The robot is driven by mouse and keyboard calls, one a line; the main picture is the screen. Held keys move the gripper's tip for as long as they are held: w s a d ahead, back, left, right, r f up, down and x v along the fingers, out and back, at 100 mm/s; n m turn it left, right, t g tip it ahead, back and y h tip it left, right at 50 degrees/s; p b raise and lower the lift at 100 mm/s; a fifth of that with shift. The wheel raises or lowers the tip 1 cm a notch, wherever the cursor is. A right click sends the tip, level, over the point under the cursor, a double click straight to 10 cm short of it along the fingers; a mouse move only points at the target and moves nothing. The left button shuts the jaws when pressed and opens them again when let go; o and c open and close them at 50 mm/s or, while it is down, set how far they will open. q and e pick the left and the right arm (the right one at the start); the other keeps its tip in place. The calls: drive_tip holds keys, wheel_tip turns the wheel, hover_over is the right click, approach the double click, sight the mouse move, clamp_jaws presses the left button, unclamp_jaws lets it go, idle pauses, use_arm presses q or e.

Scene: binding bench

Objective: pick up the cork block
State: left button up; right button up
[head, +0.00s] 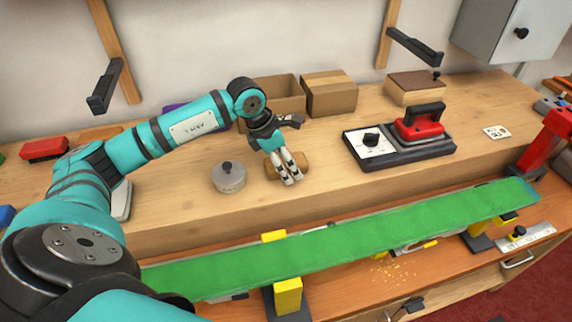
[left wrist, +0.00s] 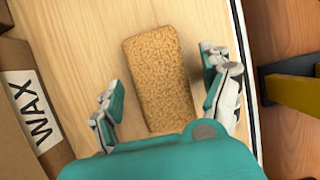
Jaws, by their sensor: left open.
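The cork block (left wrist: 160,78) is a tan, speckled rectangular block lying on the wooden bench top. In the left wrist view it lies between the two spread fingers of my left gripper (left wrist: 165,95), with its far end reaching past them. The gripper is open and empty. My right gripper is not seen.
A round metal tin (head: 228,178) stands left of the block. Cardboard boxes (head: 329,94) stand behind it; one carton marked WAX (left wrist: 35,115) is close by. A red-handled tool on a dark base (head: 398,142) is to the right. A green strip (head: 350,245) runs along the front.

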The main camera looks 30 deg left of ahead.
use_arm(q)
drive_tip(key=shift+f+b, duration=0.25)
drive_tip(key=shift+b, duration=0.05)
idle(0.4)
drive_tip(key=shift+s+r, duration=0.1)
drive_tip(key=c, duration=1.2)
drive_tip(key=shift+c, duration=0.2)
drive_tip(key=shift+r+p, duration=0.4)
drive_tip(key=shift+p, duration=0.25)
wheel_tip(320, 180, up, 9)
drive_tip(key=shift+f+b, duration=0.1)
drive_tip(key=shift+b, duration=1)
drive_tip(key=shift+r, duration=0.4)
